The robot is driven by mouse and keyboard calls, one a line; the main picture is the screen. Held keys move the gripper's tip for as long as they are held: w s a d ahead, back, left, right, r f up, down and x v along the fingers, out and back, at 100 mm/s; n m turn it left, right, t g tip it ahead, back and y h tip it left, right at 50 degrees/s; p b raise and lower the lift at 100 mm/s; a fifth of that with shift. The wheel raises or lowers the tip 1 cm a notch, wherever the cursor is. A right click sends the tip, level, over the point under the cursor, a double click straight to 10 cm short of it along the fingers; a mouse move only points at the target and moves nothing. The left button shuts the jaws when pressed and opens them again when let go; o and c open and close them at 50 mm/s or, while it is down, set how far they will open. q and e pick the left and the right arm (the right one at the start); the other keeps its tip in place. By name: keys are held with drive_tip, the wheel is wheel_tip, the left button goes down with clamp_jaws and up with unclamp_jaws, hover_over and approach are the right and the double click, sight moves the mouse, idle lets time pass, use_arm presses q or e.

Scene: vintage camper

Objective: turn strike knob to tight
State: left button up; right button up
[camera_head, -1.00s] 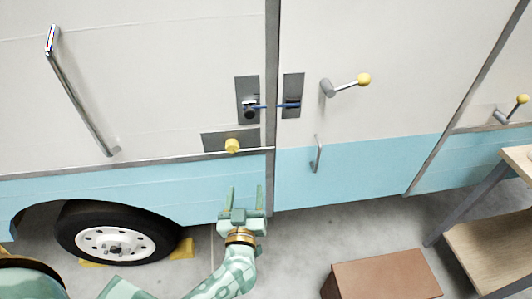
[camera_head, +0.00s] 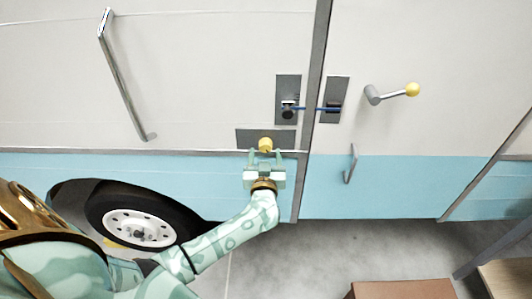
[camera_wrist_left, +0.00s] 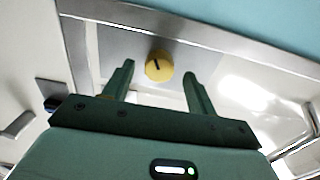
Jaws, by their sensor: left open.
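The strike knob is a small round yellow knob (camera_head: 265,145) on a dark grey plate (camera_head: 244,138) low on the camper wall, left of the door gap. In the left wrist view the knob (camera_wrist_left: 158,66) shows a dark pointer mark on its face. My left gripper (camera_head: 265,157) is open just below the knob in the head view. In the left wrist view the two fingers of the left gripper (camera_wrist_left: 158,82) stand on either side of the knob, apart from it. Whether the fingertips reach its depth I cannot tell. My right gripper is out of view.
A latch (camera_head: 288,108) with a blue bar crosses the door gap above the knob. A crank handle with a yellow ball (camera_head: 411,89) and a small grey handle (camera_head: 350,165) are right. A long grab handle (camera_head: 125,80) is left. A brown box (camera_head: 402,290) stands below right.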

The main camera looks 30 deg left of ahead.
use_arm(q)
drive_tip(key=shift+x, duration=1.4)
drive_tip(key=c, duration=1)
